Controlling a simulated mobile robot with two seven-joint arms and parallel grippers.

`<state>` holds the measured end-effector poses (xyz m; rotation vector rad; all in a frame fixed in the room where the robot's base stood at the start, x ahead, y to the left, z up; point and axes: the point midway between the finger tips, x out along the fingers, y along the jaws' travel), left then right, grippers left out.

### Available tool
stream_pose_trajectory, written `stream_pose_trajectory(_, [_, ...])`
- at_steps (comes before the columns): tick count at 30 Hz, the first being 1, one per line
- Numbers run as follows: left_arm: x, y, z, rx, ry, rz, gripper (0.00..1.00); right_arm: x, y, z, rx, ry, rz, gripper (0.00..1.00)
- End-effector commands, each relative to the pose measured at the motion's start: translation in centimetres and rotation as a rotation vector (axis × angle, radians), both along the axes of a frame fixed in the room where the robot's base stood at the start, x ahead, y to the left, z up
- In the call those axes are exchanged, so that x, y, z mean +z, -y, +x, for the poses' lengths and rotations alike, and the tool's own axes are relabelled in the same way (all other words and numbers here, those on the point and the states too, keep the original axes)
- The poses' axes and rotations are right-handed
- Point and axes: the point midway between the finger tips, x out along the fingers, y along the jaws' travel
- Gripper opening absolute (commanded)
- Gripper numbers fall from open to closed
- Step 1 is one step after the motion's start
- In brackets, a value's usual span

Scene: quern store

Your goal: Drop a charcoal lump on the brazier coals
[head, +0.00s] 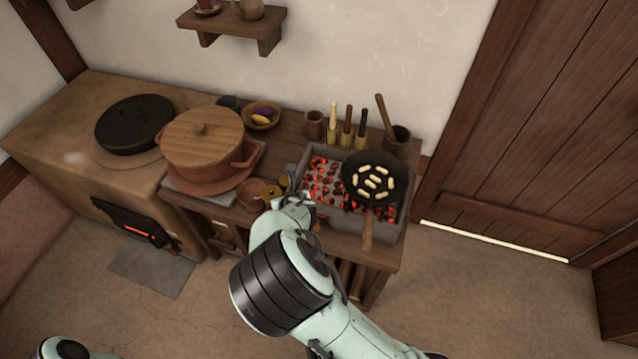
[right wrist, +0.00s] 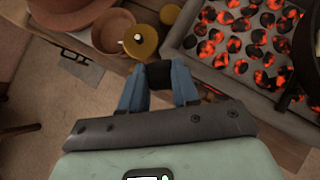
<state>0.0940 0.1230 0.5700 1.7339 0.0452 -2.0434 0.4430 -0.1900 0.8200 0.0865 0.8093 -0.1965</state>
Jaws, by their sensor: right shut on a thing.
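The brazier (head: 397,232) is a grey trough of glowing red and black coals (head: 325,178) on the wooden table. Its coals (right wrist: 240,40) fill the upper right of the right wrist view. My right gripper (right wrist: 158,82) is shut on a dark charcoal lump (right wrist: 158,73), held between its blue fingertips. In the head view my right gripper (head: 292,196) is just left of the brazier, near the table's front; the lump cannot be made out there. My left gripper is out of view.
A black pan (head: 372,168) with pale pieces covers the brazier's right part, its wooden handle jutting forward. A brass-coloured pot (right wrist: 138,41) and clay bowl (right wrist: 112,30) sit left of my right gripper. Tools (head: 347,130) stand behind. The brazier's left coals are uncovered.

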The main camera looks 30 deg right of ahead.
Motion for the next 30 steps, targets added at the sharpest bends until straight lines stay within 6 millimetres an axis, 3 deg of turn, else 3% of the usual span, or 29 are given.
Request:
stream_pose_trajectory(7, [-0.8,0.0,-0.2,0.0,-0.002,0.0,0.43,3.3,2.9,2.2,-0.133,-0.003,0.014,0.0])
stream_pose_trajectory(14, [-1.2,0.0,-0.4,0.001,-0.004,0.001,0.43,5.8,5.3,3.2,-0.23,-0.009,0.022,0.0])
stream_pose_trajectory(25, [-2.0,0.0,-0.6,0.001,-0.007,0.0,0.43,12.0,10.4,4.1,-0.434,-0.02,0.022,0.0])
stream_pose_trajectory(28, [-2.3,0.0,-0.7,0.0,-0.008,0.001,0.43,12.1,10.8,4.0,-0.457,-0.027,0.018,0.0])
stream_pose_trajectory(30, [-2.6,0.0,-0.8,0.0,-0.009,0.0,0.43,11.1,10.9,3.9,-0.46,-0.03,0.018,0.0])
